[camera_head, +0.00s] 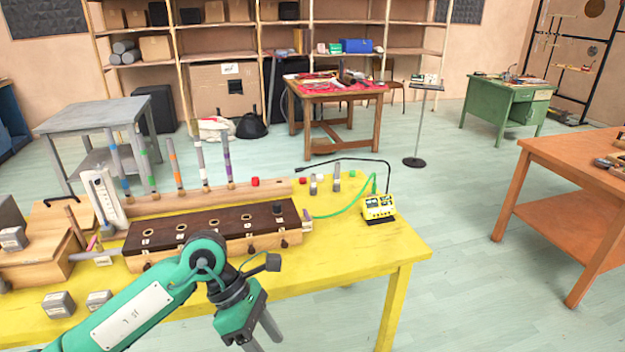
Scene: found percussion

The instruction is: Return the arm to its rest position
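My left arm, green with a white plate, comes in from the lower left. Its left gripper (264,341) hangs low at the bottom of the view, in front of the yellow table's near edge. Its two grey fingers point down and stand apart, with nothing seen between them. The fingertips are near or beyond the bottom of the picture. My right arm and gripper are not in view.
The yellow table (345,262) holds a dark-topped wooden box (215,226), a rail with several coloured tubes (225,160), grey blocks (59,304) and a yellow device (379,208) with a green cable. The table's right front corner is clear. An orange table (572,160) stands right.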

